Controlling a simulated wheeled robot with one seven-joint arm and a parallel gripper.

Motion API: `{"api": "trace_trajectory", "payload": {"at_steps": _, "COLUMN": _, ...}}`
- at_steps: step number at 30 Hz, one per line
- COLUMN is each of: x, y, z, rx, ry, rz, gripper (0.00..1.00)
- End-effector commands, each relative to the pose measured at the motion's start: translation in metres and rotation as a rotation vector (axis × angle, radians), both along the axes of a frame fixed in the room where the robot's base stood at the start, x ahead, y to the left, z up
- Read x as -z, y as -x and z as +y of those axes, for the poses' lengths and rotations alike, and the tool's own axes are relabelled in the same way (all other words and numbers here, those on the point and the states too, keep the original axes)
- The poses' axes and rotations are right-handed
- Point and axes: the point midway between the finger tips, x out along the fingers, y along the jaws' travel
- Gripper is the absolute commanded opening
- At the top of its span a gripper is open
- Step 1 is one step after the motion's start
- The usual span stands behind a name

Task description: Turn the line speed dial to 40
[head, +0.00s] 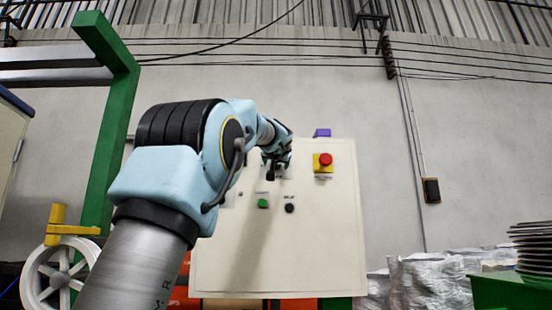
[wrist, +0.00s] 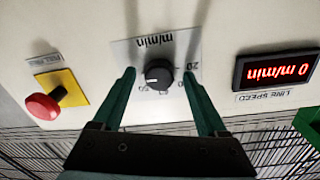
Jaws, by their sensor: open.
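The line speed dial (wrist: 158,74) is a round black knob on a plate marked "m/min", upside down in the wrist view. A "20" is legible beside it; its pointer is too small to read. My gripper (wrist: 159,76) is open, with one green finger on each side of the dial. I cannot tell whether the fingers touch it. The line speed display (wrist: 275,70) reads 0 m/min in red. In the head view my gripper (head: 272,172) is at the upper part of the pale control panel (head: 310,245), and my arm hides the dial and display.
A red emergency stop on a yellow plate (head: 323,165) sits close to the right of my gripper in the head view. A green button (head: 263,203) and a black knob (head: 290,208) are below it. A green frame (head: 108,140) stands left.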

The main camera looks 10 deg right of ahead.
Motion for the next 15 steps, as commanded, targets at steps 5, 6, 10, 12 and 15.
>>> {"api": "trace_trajectory", "payload": {"at_steps": 5, "x": 0.0007, "y": -0.0053, "z": -0.0015, "rx": 0.001, "ry": 0.000, "rz": 0.001, "gripper": 0.76}}
{"api": "trace_trajectory", "payload": {"at_steps": 6, "x": 0.0009, "y": -0.0053, "z": -0.0015, "rx": 0.001, "ry": 0.000, "rz": 0.000, "gripper": 0.76}}
{"api": "trace_trajectory", "payload": {"at_steps": 10, "x": 0.0010, "y": -0.0050, "z": -0.0014, "rx": 0.001, "ry": 0.000, "rz": 0.000, "gripper": 0.76}}
{"api": "trace_trajectory", "payload": {"at_steps": 12, "x": 0.0010, "y": -0.0050, "z": -0.0014, "rx": 0.001, "ry": 0.000, "rz": 0.000, "gripper": 0.70}}
{"api": "trace_trajectory", "payload": {"at_steps": 15, "x": 0.0010, "y": -0.0049, "z": -0.0013, "rx": 0.001, "ry": 0.000, "rz": 0.000, "gripper": 0.59}}
